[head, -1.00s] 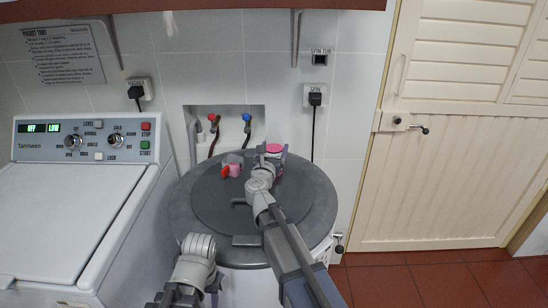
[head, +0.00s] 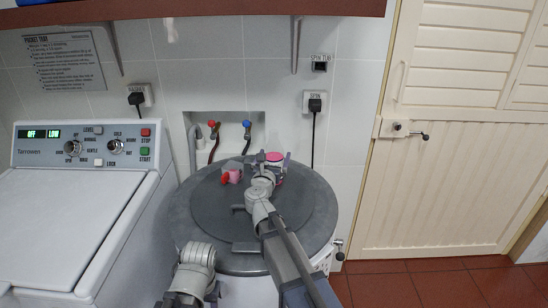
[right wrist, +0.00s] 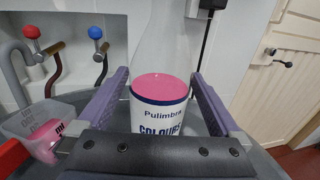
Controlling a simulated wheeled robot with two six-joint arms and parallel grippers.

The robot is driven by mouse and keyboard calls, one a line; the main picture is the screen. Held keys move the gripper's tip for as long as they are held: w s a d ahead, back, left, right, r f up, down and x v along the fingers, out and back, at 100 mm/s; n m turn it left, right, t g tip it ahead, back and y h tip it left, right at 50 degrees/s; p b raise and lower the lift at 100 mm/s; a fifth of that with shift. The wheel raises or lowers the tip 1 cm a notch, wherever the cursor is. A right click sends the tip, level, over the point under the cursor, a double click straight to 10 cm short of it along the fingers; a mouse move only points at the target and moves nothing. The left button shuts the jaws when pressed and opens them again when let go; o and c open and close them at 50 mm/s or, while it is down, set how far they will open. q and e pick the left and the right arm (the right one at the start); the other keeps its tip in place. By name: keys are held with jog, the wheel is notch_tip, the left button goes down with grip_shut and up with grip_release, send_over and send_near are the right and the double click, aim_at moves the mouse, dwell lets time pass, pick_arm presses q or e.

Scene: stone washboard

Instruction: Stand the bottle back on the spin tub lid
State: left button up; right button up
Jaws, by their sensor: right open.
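The bottle (right wrist: 160,112) stands upright, clear above, with pink contents and a white label reading "Pulimbra COLOURS". In the head view its pink part (head: 275,157) shows at the back of the round grey spin tub lid (head: 215,215), partly hidden by my right gripper. My right gripper (right wrist: 160,78) is open, with one purple finger on each side of the bottle. I cannot tell whether a finger touches it. The bottle's base is hidden behind the gripper's dark palm. My left arm shows low in the head view, but its gripper is out of view.
A measuring cup (head: 235,175) with a red handle and something pink inside sits on the lid, left of the bottle; it also shows in the right wrist view (right wrist: 40,128). Red and blue taps (head: 246,124) are in the wall recess behind. A washer (head: 70,230) stands left.

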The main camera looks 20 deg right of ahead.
jog(key=v, duration=1.2)
jog(key=shift+w, duration=0.1)
